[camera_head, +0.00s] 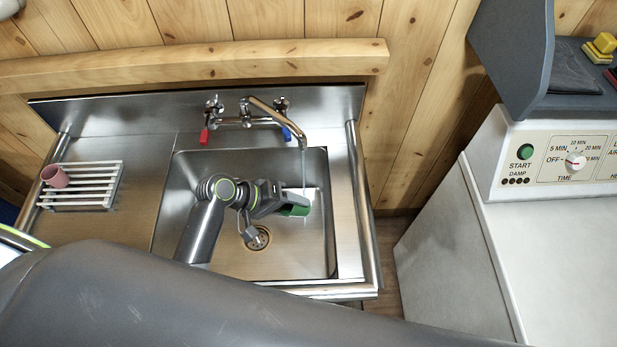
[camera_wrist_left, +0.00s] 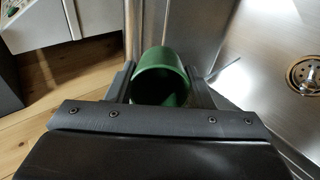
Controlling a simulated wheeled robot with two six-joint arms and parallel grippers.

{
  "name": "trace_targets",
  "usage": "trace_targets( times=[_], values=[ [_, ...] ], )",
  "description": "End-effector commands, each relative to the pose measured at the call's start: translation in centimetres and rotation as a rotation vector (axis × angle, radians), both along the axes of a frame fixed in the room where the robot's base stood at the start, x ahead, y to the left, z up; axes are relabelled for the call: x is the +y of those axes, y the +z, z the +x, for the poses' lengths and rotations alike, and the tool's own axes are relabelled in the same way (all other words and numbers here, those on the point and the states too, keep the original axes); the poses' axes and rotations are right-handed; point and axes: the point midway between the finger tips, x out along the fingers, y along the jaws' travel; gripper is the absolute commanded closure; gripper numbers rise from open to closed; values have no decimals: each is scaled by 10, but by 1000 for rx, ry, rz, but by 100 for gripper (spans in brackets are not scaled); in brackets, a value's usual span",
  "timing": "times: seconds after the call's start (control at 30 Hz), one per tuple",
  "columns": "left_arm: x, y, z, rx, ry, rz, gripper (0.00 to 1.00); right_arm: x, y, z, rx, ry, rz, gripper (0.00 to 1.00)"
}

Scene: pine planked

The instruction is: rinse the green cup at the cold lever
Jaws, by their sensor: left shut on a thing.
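The green cup (camera_head: 296,209) is tilted on its side in the jaws of my left gripper (camera_head: 280,204), over the right part of the sink basin (camera_head: 190,180). In the left wrist view the cup (camera_wrist_left: 160,85) sits between both fingers. The tap spout (camera_head: 292,122) reaches over the basin. A thin pale stream of water (camera_head: 304,172) falls from it to about where the cup is; I cannot tell whether it enters the cup. The blue cold lever (camera_head: 287,134) is right of the red lever (camera_head: 204,136). My right gripper is out of view.
A pink cup (camera_head: 54,176) stands on a white rack (camera_head: 90,190) on the left drainboard. The drain (camera_head: 258,238) is left of and below the cup. A white machine (camera_head: 540,240) with a dial stands right of the sink. A wooden rail (camera_head: 200,66) runs above the tap.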

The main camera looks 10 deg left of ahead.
Motion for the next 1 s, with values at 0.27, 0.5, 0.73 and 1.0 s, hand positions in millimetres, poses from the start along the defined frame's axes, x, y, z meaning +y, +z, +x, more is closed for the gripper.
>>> trace_targets(
  times=[0.27,0.5,0.73,1.0],
  values=[
    [0,3,-2,0,0,0,74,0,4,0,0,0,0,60],
    [5,19,-19,2,1,0,74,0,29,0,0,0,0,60],
    [9,29,-36,-1,-1,0,74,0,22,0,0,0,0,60],
    [12,40,-49,0,0,0,74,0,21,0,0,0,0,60]
  ],
)
